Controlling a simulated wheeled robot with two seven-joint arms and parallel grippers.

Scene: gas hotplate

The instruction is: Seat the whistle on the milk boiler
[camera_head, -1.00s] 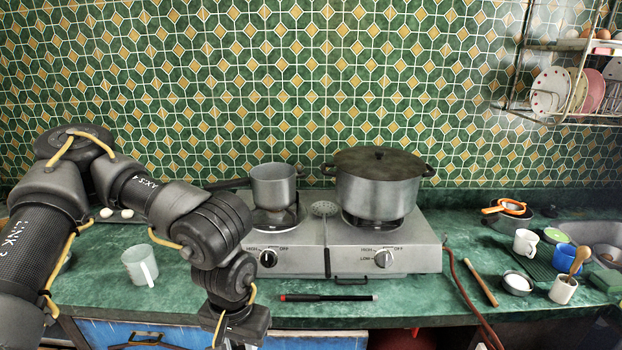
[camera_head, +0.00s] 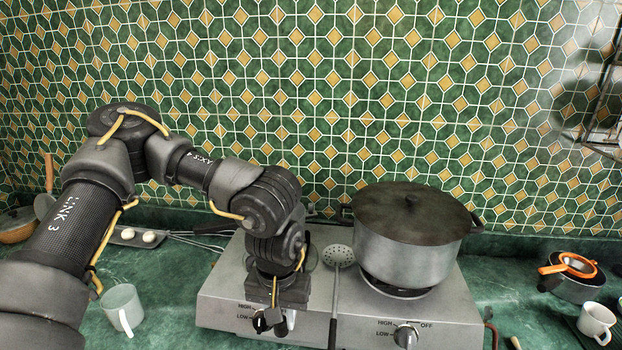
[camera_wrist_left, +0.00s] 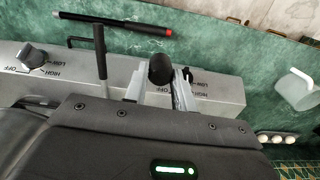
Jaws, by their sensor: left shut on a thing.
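My left gripper (camera_head: 276,322) points down in front of the hotplate's left burner side. In the left wrist view its two grey fingers (camera_wrist_left: 160,86) are shut on a dark, rounded piece, which I take to be the whistle (camera_wrist_left: 160,70). The left control knob lies close behind it, so their outlines are hard to separate. My right gripper is out of view.
The hotplate (camera_head: 465,300) bears a large lidded pot (camera_head: 405,250) on its right burner. A slotted spoon (camera_head: 338,256) lies between the burners.

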